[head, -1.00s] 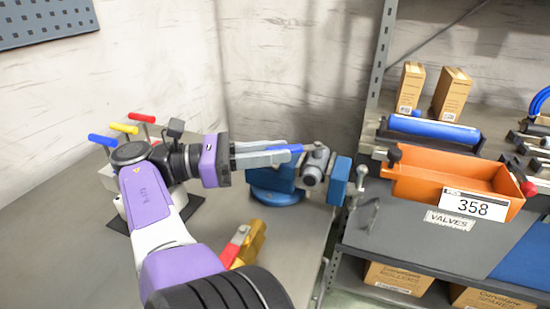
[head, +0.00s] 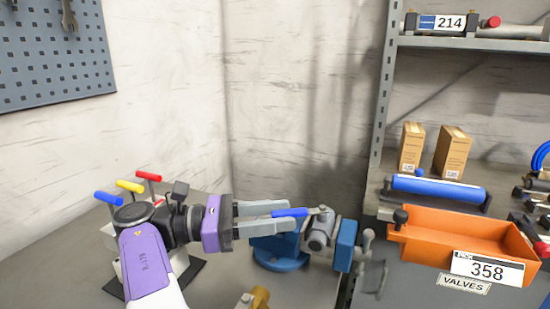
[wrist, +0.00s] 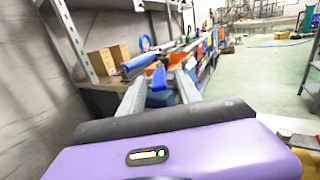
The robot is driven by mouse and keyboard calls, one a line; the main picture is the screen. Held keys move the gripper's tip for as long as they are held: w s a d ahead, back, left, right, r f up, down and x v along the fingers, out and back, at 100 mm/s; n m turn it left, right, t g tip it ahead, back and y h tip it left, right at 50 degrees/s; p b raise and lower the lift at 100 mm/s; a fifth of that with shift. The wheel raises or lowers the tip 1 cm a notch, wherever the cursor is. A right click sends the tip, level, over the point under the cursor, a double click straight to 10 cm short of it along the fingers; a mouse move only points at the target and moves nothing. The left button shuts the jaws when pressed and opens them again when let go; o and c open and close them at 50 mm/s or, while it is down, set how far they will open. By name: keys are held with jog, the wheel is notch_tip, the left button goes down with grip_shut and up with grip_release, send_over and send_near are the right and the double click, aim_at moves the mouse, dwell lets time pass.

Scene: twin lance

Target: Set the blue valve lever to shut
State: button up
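The blue valve lever (head: 290,212) sticks out to the left from a grey valve body (head: 320,230). The valve is held in a blue vise (head: 280,256) on the grey bench. My gripper (head: 285,215) reaches in from the left with its fingers around the lever's end. In the wrist view the lever (wrist: 159,79) shows between the two spread fingers of my gripper (wrist: 160,88), with a gap on both sides. Whether either finger touches the lever is not clear. The fingers partly hide the lever.
Blue, yellow and red handles (head: 130,187) stand behind my arm at the left. An orange bin (head: 435,238) and a blue cylinder (head: 437,188) are on the shelf at the right. A yellow part (head: 258,298) lies in front of the vise.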

notch_tip(320, 180, up, 20)
jog(key=p, duration=0.5)
jog(key=shift+a, duration=0.1)
